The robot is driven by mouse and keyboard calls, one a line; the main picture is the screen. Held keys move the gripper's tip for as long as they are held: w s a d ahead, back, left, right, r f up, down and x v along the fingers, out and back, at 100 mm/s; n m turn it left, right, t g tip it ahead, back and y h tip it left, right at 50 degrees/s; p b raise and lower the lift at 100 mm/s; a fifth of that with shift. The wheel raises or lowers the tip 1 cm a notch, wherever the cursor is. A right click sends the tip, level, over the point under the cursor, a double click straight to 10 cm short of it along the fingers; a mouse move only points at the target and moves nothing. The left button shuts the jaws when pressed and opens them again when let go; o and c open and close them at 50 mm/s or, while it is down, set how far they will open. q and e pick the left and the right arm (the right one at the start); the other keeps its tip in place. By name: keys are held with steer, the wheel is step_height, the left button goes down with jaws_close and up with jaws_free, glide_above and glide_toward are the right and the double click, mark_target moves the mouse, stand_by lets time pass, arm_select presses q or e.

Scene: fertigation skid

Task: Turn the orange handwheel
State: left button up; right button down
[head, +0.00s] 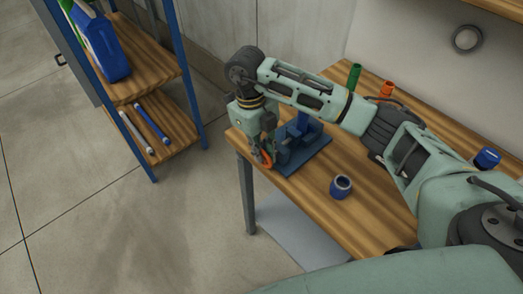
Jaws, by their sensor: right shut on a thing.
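The orange handwheel (266,158) is at the left side of a blue fixture (298,146) on the wooden table, near the table's left end. Only part of its orange rim shows; my gripper and wrist hide the rest. My right arm reaches in from the right, and its gripper (261,154) points down at the handwheel. It is shut on the handwheel's rim. How far the wheel is turned cannot be seen. My left gripper is out of view.
A blue-rimmed jar (341,187) stands on the table (367,218) near its front edge. A green cylinder (354,76), an orange item (387,89) and a blue container (486,158) are farther back. A blue-framed shelf (160,75) stands left. Floor between is clear.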

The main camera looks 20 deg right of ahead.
steer(key=shift+w+r, duration=0.1)
stand_by(0.5)
steer(key=c, duration=2.1)
jaws_free()
steer(key=r, duration=0.4)
steer(key=w+r, duration=0.1)
steer(key=r, duration=0.2)
steer(key=w+a+r, duration=0.1)
steer(key=r, duration=0.3)
steer(key=shift+w+r, duration=0.25)
steer(key=shift+r, duration=0.05)
